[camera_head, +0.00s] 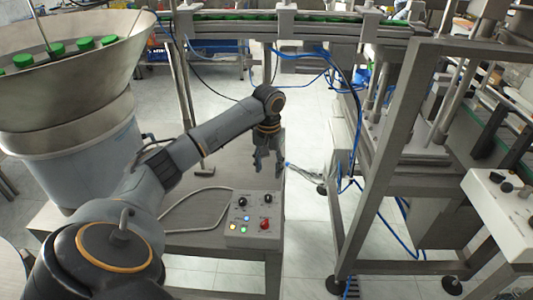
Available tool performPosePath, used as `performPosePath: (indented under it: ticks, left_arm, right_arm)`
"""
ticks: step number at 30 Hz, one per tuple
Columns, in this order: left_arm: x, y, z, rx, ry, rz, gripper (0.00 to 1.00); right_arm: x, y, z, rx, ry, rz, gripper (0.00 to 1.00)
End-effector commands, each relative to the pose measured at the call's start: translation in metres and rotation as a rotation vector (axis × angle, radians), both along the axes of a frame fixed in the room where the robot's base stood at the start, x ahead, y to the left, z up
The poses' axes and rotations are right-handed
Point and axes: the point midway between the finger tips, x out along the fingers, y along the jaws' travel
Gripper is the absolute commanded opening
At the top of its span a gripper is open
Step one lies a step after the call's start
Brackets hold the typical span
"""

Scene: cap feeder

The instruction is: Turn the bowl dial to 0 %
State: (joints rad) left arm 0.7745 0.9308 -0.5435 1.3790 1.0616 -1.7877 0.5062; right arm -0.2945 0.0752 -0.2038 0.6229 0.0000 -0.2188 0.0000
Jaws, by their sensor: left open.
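A small control box (253,216) sits on the metal table below the bowl feeder. It has two black dials on its upper part, a left dial (241,201) and a right dial (270,198). The labels and pointer settings are too small to read, so I cannot tell which is the bowl dial. My left gripper (268,170) points down with its fingers apart and empty. In the picture it is just above the right dial, apart from the box. My right gripper is not in view.
The large metal bowl (75,85) with green caps stands at the left. A red button (265,225) and lit buttons are on the box. A metal frame (365,190) stands right, and a cap conveyor (300,28) crosses the back.

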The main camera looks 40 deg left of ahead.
Motion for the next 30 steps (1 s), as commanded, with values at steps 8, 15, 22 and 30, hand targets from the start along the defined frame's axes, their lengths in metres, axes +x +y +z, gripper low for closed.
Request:
performPosePath:
  ticks: [8,15,22,30]
  left_arm:
    - [-0.001,0.000,-0.061,0.001,0.004,0.000,0.48]
    - [-0.001,0.000,-0.100,0.000,0.002,0.000,0.48]
    - [-0.001,0.000,-0.115,0.002,0.001,-0.001,0.48]
    - [-0.001,0.000,-0.115,0.002,0.000,-0.001,0.43]
  right_arm:
    - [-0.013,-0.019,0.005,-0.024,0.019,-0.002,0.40]
    - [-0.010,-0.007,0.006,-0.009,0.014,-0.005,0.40]
    - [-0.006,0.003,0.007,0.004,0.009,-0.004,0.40]
    - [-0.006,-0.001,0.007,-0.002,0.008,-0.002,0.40]
